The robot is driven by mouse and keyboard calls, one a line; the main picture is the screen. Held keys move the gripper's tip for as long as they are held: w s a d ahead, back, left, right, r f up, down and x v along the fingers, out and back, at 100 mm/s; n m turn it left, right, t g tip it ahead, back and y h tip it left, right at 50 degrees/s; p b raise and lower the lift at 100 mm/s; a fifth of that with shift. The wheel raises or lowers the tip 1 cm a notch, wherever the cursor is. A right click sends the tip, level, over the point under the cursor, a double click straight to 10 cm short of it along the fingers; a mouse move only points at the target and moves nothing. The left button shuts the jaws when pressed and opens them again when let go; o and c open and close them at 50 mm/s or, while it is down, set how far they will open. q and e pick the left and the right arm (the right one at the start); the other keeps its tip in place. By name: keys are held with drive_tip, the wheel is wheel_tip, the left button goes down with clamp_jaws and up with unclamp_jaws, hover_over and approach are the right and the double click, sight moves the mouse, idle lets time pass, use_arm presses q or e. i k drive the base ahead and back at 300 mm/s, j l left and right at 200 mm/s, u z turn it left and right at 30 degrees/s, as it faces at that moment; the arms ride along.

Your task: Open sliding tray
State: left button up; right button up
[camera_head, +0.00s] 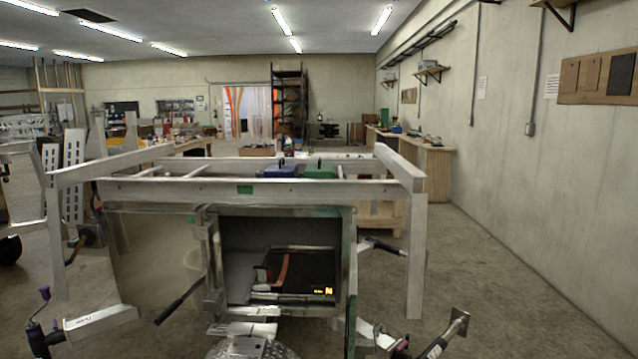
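The sliding tray (300,268) is a dark flat tray low inside an open metal cabinet (352,262) under the aluminium trailer frame (300,190). A reddish strap-like piece (281,270) stands at its left and a small orange mark (322,291) shows at its front right. The tray appears to lie within the cabinet opening. What seems to be my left gripper (42,312) is at the lower left, well away from the tray. What seems to be my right gripper (457,325) is at the lower right, outside the cabinet. Neither visibly touches the tray; their fingers are unclear.
A large panel (155,260), seemingly the cabinet door, stands left of the opening. Black handles project at the left (180,300) and right (386,246). A trailer leg (416,265) stands at the right. Open concrete floor (520,285) lies between it and the wall.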

sight(294, 268)
drive_tip(key=i+j+z, duration=0.3)
drive_tip(key=i+j, duration=0.55)
